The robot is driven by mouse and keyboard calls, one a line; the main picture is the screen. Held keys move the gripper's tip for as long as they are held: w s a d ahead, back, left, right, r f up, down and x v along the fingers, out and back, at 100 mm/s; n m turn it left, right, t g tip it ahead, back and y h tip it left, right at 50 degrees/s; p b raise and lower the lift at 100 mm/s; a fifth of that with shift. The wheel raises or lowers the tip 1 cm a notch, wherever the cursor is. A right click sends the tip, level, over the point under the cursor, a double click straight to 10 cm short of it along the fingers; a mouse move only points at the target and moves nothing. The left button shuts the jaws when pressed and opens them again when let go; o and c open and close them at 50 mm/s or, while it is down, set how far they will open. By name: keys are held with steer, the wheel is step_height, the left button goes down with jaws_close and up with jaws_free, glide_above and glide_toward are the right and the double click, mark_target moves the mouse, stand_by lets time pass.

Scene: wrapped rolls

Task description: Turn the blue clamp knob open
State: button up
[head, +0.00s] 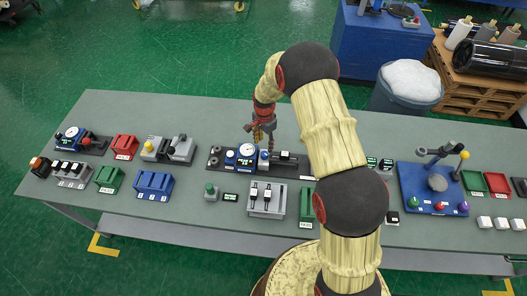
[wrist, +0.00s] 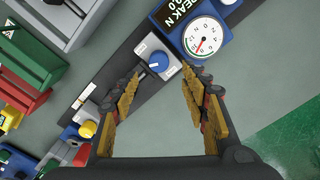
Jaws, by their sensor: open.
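The blue clamp knob (wrist: 157,61) is round with a light pointer line and sits on a small pale plate (wrist: 169,70) with a label on either side. In the wrist view it lies just beyond and between the fingertips of my gripper (wrist: 166,73). My gripper is open, with yellow pads and nothing between them; I cannot tell how far above the knob it is. In the head view my gripper (head: 263,138) points down over the dark fixture rail (head: 291,168) at the middle of the bench, beside the gauge unit, and partly covers the knob area.
A blue unit with a round dial gauge (wrist: 205,38) and a display stands close to the right of the knob. A grey switch box (head: 267,199) and a green bin (head: 306,206) stand nearer the front. Bare bench (head: 212,120) lies behind the rail.

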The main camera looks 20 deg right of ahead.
mark_target(265, 153)
step_height(265, 153, down, 7)
steer(key=shift+d+r+p, duration=0.1)
steer(key=shift+p, duration=0.35)
steer(key=shift+c, duration=0.6)
steer(key=c, duration=1)
